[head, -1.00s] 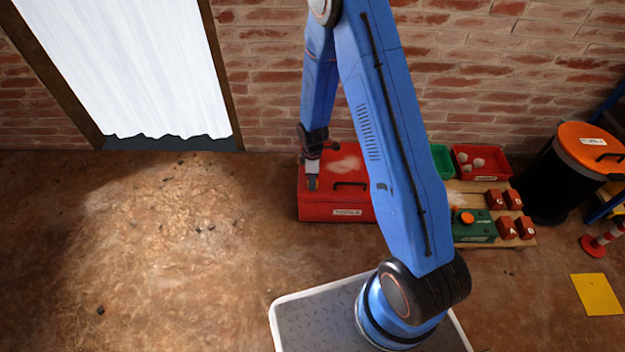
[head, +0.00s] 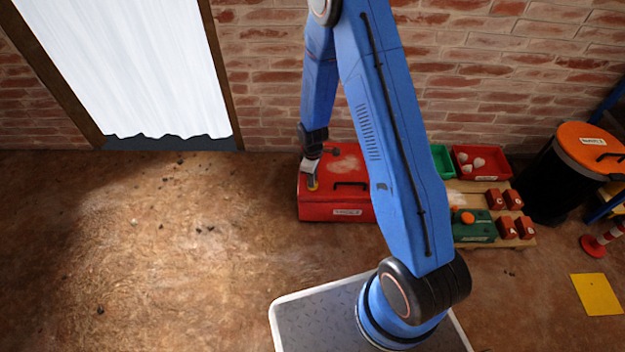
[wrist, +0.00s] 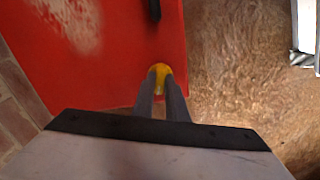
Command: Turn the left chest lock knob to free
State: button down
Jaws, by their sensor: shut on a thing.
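The red chest (head: 330,208) stands on the floor against the brick wall, with a dark handle (head: 350,184) on its lid and a white label on its front. My gripper (head: 313,184) is at the left part of the lid. In the wrist view my gripper (wrist: 163,92) has both fingers close together on a yellow knob (wrist: 160,69). The knob sits near the edge of the red chest, which also shows in the wrist view (wrist: 110,75). The fingers cover part of the knob, so its turned position cannot be told.
Right of the chest are a green bin (head: 441,158), a red bin (head: 490,155) and a wooden pallet (head: 470,189) with several red blocks and a green box. A black barrel with an orange lid (head: 590,143) stands farther right.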

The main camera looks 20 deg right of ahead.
jog(key=m, duration=1.4)
jog(key=shift+m, duration=0.3)
dwell(0.4)
jog(key=c, duration=1.8)
grip_release()
jog(key=shift+o, duration=0.2)
notch_tip(320, 180, up, 17)
jog(key=shift+r, duration=0.2)
